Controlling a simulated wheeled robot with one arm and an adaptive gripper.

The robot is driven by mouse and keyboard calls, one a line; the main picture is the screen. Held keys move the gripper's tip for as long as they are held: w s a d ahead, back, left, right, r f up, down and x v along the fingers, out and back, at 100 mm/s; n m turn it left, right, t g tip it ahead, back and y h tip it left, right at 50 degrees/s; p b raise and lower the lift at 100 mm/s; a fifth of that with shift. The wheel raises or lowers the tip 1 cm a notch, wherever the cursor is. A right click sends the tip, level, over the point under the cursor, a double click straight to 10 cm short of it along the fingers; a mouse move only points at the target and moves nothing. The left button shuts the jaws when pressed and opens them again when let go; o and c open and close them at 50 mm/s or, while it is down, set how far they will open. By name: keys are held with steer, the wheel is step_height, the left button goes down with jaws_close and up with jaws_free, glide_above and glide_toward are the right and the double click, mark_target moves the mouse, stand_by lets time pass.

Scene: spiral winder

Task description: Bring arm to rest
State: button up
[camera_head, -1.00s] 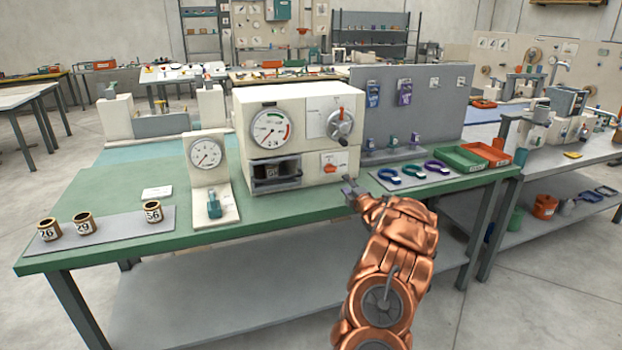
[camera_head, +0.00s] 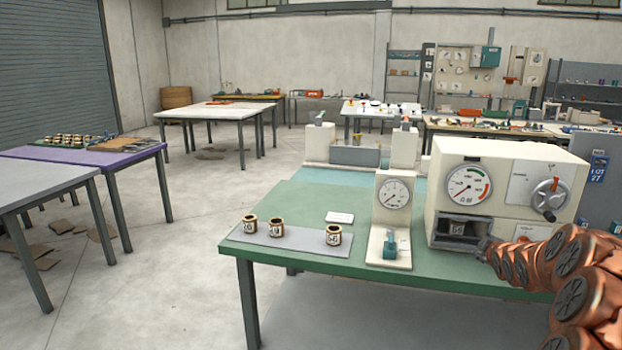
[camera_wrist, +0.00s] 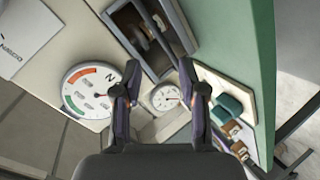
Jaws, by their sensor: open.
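My gripper (camera_head: 486,246) is at the front of the cream winder machine (camera_head: 508,160), just right of its open lower bay (camera_head: 462,228). In the wrist view, my gripper (camera_wrist: 160,72) has two dark fingers spread apart with nothing between them. A spool sits inside the bay, which also shows in the wrist view (camera_wrist: 150,35). My copper arm reaches in from the right edge and hides part of the machine's lower front.
Three numbered spools (camera_head: 276,229) stand on a grey mat on the green table (camera_head: 400,278). A dial gauge stand (camera_head: 393,195) is left of the machine. A purple table (camera_head: 90,172) stands at left. Open floor lies between the tables.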

steer(key=s+a+r+m+g+y, duration=0.1)
steer(key=s+a+m+g, duration=0.15)
steer(key=s+a, duration=0.7)
steer(key=s+a+m+g+y, duration=0.1)
steer(key=s+a+g, duration=0.45)
steer(key=a, duration=0.75)
steer(key=s+a+m+g, duration=0.1)
steer(key=s+a, duration=0.4)
steer(key=s, duration=0.7)
steer(key=s+a+m+g+y+p, duration=0.1)
steer(key=s+a, duration=0.4)
steer(key=s, duration=0.7)
steer(key=s+a+m+g+y+p, duration=0.1)
steer(key=s+a+m+g, duration=0.2)
steer(key=s, duration=1)
steer(key=shift+a+f+g, duration=0.35)
steer(key=shift+a+g, duration=0.25)
steer(key=shift+a, duration=0.35)
steer(key=shift+c, duration=0.3)
